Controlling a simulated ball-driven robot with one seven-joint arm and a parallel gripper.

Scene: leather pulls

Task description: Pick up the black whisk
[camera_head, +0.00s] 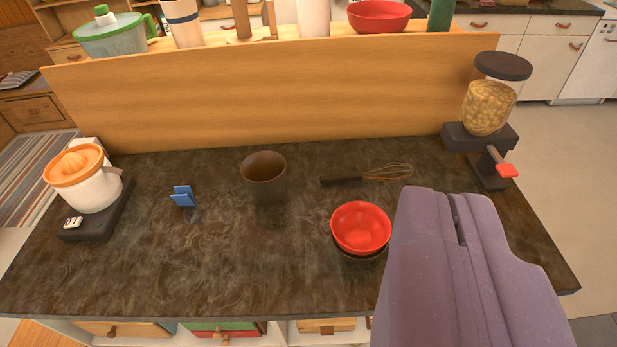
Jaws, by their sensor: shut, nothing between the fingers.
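The black whisk (342,181) lies on the dark countertop, right of the middle and towards the back panel. Its black handle points left and its thin, brownish wire loops point right. My gripper (456,200) is the large purple shape at the lower right. It is shut and empty, and in the picture its top end is just below and right of the wire loops. The whisk is fully in view and apart from my gripper.
A red bowl (361,228) on a darker one stands below the whisk, left of my gripper. A dark cup (264,178), blue clip-like item (183,196) and orange-topped juicer (80,182) are left. A dispenser (488,110) stands right. A wooden panel (280,95) rises behind.

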